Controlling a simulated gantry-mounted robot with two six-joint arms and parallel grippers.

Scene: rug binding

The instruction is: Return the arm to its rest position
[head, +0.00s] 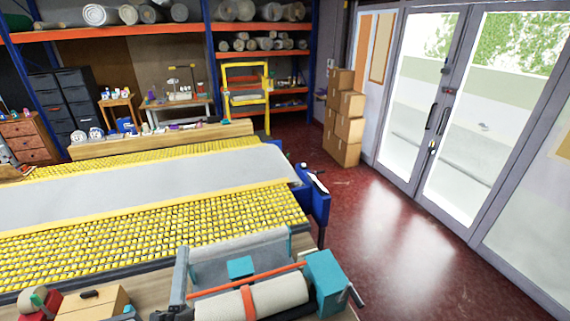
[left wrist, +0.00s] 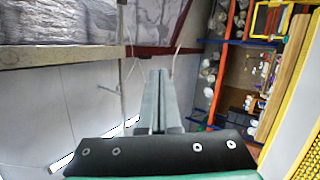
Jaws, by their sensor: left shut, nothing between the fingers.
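My left gripper (left wrist: 158,78) shows in the left wrist view with its two long grey fingers pressed together and nothing between them. It is in free air, apart from any object, with a pale panelled surface and grey-white patterned panels beyond it. My right gripper is in neither view.
A long table with yellow roller beds (head: 150,222) carries a grey strip (head: 140,183). A teal-ended machine with a cream roll (head: 255,299) stands in front. Stacked boxes (head: 347,125) stand near the glass doors (head: 440,110). The red floor (head: 400,240) on the right is clear.

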